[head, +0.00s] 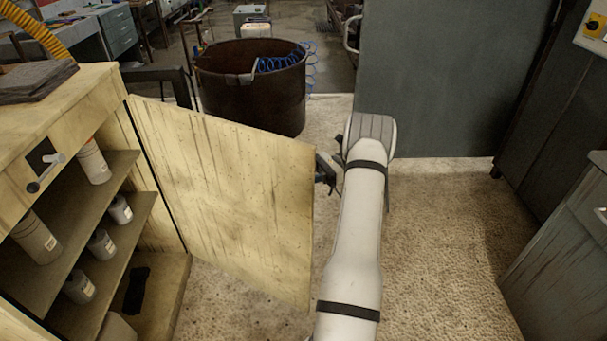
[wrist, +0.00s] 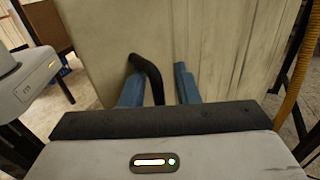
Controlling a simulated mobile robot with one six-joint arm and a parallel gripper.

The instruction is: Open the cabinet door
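The cabinet door (head: 225,200) is pale, stained wood and stands swung wide open, its hinge side on the cabinet (head: 85,95) at the left. Its inner face shows in the head view. The wrist view shows its outer face (wrist: 225,45) with a curved black handle (wrist: 150,75). My gripper (wrist: 160,88) has two blue fingers that are apart. The handle lies between them, close to the left finger, with a gap to the right one. In the head view, my gripper (head: 325,173) is at the door's free edge, mostly hidden behind the door.
White containers (head: 102,243) stand on the cabinet's open shelves. A dark round bin (head: 250,90) stands beyond the door. A tall grey panel (head: 440,80) stands at the back right, and a grey cabinet (head: 565,250) at the right. The floor (head: 440,250) between is clear.

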